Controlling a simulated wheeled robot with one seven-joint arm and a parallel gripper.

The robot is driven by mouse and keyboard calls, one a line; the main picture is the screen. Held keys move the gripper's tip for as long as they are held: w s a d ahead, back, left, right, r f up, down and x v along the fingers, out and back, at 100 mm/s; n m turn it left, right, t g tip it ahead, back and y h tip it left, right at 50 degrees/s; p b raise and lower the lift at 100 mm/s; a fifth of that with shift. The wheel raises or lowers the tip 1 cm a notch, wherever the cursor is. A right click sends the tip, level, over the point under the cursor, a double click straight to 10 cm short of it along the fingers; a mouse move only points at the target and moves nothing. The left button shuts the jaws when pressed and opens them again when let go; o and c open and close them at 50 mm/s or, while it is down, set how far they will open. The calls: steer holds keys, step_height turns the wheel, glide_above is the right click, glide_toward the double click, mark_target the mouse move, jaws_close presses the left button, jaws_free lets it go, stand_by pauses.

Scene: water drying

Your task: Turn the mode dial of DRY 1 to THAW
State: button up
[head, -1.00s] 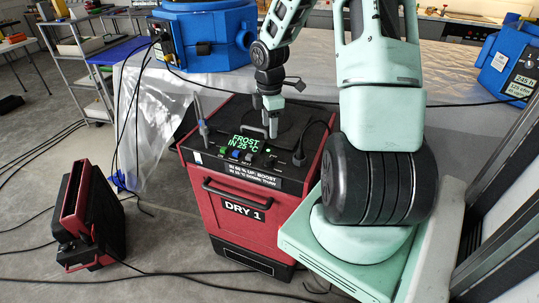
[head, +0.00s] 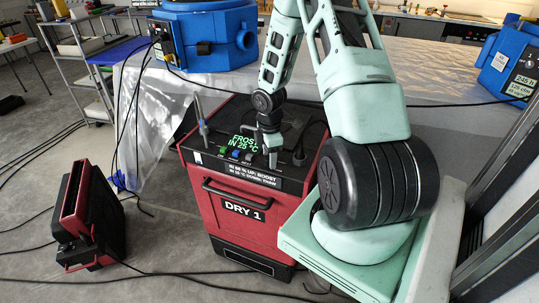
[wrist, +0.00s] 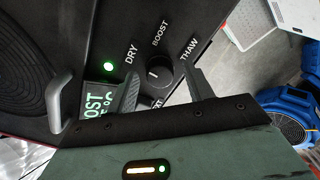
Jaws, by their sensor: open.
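DRY 1 (head: 243,207) is a red and black machine with a green display (head: 243,142) reading FROST, IN 25 °C. Its mode dial (wrist: 158,75) is a black round knob with a white mark, on the dark top panel, with the labels DRY, BOOST and THAW around it in the wrist view. I cannot tell for sure which label the mark points at. My gripper (wrist: 160,80) is open, with one finger on each side of the dial; contact is unclear. In the head view, my gripper (head: 271,154) is over the panel's front right part and hides the dial.
Small switches, including a blue one (head: 236,154), sit left of my gripper. A black plug and cable (head: 299,155) stand to its right. A red and black unit (head: 90,215) stands on the floor.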

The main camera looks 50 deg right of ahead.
steer(key=c, duration=1)
steer(key=m, duration=0.4)
steer(key=shift+m, duration=0.4)
steer(key=m, duration=0.9)
steer(key=shift+b, duration=0.35)
steer(key=m, duration=0.3)
steer(key=shift+m, duration=0.3)
steer(key=m+b, duration=0.1)
steer(key=m, duration=0.5)
steer(key=shift+w, duration=0.1)
steer(key=shift+r+m, duration=0.1)
steer(key=shift+m, duration=0.2)
